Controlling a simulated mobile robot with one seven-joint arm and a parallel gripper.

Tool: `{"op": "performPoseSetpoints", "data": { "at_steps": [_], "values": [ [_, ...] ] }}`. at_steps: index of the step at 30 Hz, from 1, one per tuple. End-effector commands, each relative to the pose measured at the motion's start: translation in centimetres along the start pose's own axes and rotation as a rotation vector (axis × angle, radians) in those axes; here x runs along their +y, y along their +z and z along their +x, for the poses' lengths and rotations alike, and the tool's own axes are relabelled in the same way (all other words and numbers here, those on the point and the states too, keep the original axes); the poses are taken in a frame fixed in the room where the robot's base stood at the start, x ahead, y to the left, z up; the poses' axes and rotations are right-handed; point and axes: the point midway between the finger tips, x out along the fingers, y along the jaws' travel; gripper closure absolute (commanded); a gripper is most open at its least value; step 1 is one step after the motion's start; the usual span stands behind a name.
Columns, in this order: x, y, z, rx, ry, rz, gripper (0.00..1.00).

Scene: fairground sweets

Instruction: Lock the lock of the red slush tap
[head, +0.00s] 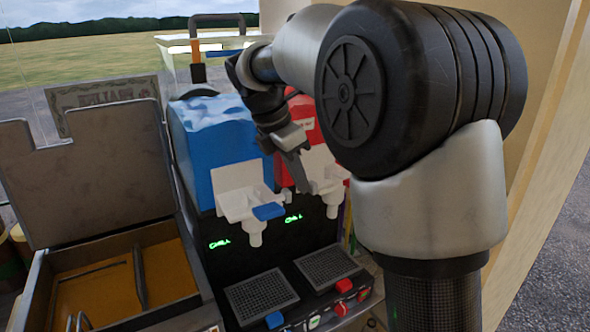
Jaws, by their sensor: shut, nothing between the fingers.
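The slush machine has a red tank (305,112) on the right, partly hidden behind my arm. Its white tap (328,178) shows below the tank, with the nozzle hanging over the right drip grille (326,266). My gripper (302,184) is shut and empty, pointing down at the left side of the red tank's tap. I cannot tell whether the fingers touch the tap. The lock of the red tap cannot be made out; the gripper and arm cover part of that area.
The blue tank (215,140) and its white tap with a blue lever (268,211) stand close on the left. An open case (110,250) with yellow compartments is at far left. Knobs, including a red one (344,286), line the machine's front. A beige wall is right.

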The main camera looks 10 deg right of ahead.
Motion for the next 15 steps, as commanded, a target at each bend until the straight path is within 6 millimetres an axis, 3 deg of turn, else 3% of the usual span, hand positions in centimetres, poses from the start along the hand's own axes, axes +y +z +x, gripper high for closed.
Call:
{"op": "performPoseSetpoints", "data": {
  "at_steps": [11,15],
  "values": [
    [0.0,0.1,0.2,0.0,-0.001,0.0,1.0],
    [0.0,1.4,0.4,0.0,-0.003,0.003,1.0]
  ]
}}
